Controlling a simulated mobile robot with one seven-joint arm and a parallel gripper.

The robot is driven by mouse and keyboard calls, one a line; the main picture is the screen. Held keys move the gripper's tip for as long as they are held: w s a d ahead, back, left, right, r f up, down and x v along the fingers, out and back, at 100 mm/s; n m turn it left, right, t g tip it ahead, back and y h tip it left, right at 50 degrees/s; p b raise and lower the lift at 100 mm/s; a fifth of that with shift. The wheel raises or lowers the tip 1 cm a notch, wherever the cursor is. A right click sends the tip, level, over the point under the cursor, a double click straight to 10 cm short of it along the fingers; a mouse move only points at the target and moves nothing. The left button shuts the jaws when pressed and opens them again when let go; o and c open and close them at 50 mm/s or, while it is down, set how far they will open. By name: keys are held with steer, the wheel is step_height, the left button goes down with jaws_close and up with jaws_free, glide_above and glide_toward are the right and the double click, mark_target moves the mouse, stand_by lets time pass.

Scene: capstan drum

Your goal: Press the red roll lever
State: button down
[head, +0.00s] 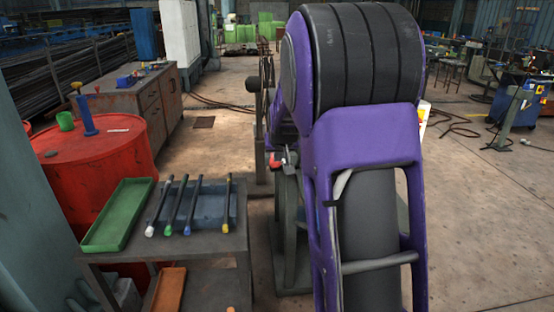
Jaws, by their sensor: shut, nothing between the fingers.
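A small red part, which looks like the red roll lever (275,161), shows in the head view just left of my large purple and black arm. It sits on a machine with a grey stand (288,235), and a small grey piece lies against its right side. I cannot tell what that grey piece belongs to. My arm covers most of the machine, and no drum can be made out. My gripper is not visible; its fingers are hidden or out of frame, so I cannot tell how far it is from the lever.
A blue cart (518,100) is at the far right.

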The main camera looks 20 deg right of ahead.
steer(key=s+r, duration=0.2)
steer(key=shift+s+a, duration=0.3)
steer(key=shift+a, duration=0.05)
